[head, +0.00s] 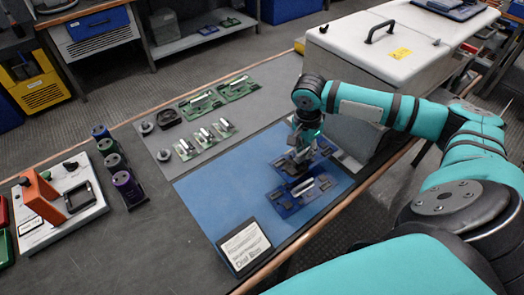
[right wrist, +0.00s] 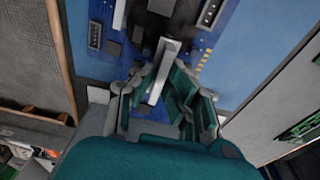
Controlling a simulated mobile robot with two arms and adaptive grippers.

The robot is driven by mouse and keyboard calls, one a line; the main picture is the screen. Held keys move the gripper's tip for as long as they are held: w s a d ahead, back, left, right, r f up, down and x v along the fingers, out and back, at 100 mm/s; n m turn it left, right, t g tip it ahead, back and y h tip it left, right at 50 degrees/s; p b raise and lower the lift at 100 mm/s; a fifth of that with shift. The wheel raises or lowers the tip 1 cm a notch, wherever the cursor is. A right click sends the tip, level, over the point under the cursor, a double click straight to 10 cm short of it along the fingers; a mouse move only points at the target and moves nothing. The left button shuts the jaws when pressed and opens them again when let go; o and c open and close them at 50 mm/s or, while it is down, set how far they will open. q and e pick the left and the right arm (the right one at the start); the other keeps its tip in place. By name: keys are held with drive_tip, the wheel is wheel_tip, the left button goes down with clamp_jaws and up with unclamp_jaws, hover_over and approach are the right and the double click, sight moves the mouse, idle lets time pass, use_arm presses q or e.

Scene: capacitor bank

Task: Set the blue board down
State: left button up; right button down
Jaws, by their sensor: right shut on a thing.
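My right gripper (head: 294,163) is over the blue mat (head: 225,180), shut on the blue board (head: 323,148) at the mat's far right part. In the right wrist view the fingers (right wrist: 162,80) close around a silver bar on this board (right wrist: 115,48). The gripper hides part of the board, and I cannot tell whether its underside touches the mat. A second blue board (head: 306,197) with a silver bar lies on the mat, just nearer than the held one. My left gripper is not in view.
A framed card (head: 244,246) lies at the mat's near corner. Green boards (head: 204,138) lie on the grey area behind. A white lidded box (head: 378,45) stands close to the right. The mat's left part is clear. An orange-and-white fixture (head: 55,203) stands left.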

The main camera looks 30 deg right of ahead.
hover_over(260, 156)
drive_tip(key=shift+w+a+f, duration=0.2)
drive_tip(key=shift+a+f, duration=0.1)
drive_tip(key=shift+f, duration=0.35)
wheel_tip(260, 156, down, 4)
drive_tip(key=shift+d+r, duration=0.1)
drive_tip(key=shift+r, duration=0.15)
drive_tip(key=shift+s, duration=0.1)
drive_tip(key=c, duration=1.4)
unclamp_jaws()
wheel_tip(260, 156, up, 12)
drive_tip(key=a, duration=0.1)
drive_tip(key=shift+a+p, duration=0.3)
drive_tip(key=shift+p, duration=0.1)
